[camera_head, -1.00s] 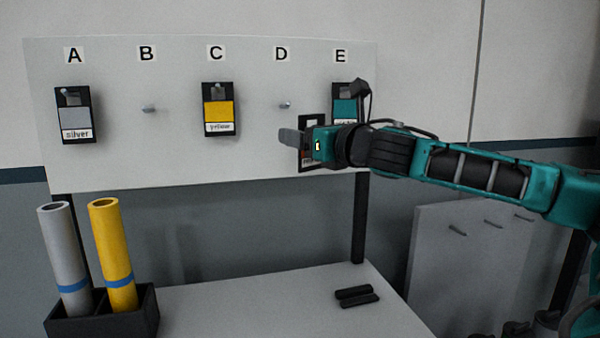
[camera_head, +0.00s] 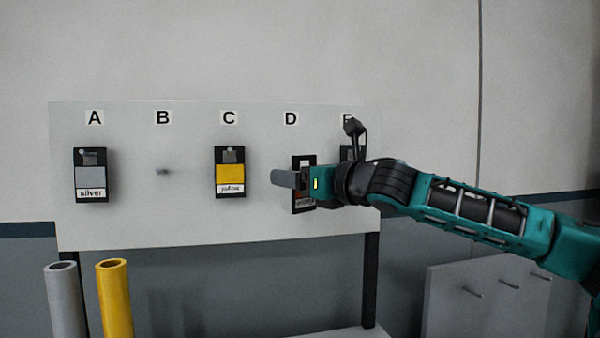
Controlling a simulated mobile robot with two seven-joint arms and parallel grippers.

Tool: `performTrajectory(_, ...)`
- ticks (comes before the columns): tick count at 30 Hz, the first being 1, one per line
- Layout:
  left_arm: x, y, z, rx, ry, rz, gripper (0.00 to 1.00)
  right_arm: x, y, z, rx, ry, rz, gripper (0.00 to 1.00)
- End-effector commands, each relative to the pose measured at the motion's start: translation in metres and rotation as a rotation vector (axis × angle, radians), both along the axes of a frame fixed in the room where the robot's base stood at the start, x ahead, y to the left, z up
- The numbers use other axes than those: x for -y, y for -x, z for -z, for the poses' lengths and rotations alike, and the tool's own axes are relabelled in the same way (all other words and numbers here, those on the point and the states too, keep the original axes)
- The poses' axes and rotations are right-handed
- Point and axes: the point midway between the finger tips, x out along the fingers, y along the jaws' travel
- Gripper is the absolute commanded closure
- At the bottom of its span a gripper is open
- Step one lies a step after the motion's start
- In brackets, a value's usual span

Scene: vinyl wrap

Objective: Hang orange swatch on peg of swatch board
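The swatch board (camera_head: 330,135) has labels A to E along its top. My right gripper (camera_head: 292,180) is shut on a black-framed swatch (camera_head: 302,205), with a finger showing to its left. Only a small orange-brown patch of its colour shows; the gripper covers the rest. The swatch is upright below label D and covers where the D peg is. I cannot tell if it is on the peg. A silver swatch (camera_head: 91,175) hangs at A and a yellow one (camera_head: 229,173) at C. The B peg (camera_head: 162,171) is bare. My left gripper is not in view.
The swatch at E (camera_head: 347,152) is mostly hidden behind my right gripper and wrist. Grey (camera_head: 65,300) and yellow (camera_head: 115,300) rolls stand at lower left.

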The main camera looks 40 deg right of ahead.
Motion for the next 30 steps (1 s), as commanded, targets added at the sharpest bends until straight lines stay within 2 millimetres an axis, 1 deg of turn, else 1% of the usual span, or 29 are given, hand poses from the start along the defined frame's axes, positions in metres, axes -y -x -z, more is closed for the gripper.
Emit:
performTrajectory(1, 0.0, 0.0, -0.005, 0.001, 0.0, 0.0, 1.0, 0.001, -0.003, -0.001, 0.0, -0.003, -0.002, 0.61)
performTrajectory(15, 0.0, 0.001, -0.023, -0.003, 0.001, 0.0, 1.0, 0.014, -0.028, 0.001, 0.0, -0.004, -0.003, 0.61)
performTrajectory(29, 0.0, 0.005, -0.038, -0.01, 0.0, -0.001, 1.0, 0.027, -0.052, 0.004, 0.001, -0.003, -0.002, 0.61)
performTrajectory(30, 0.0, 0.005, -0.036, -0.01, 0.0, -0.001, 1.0, 0.029, -0.053, 0.006, 0.003, -0.003, -0.001, 0.61)
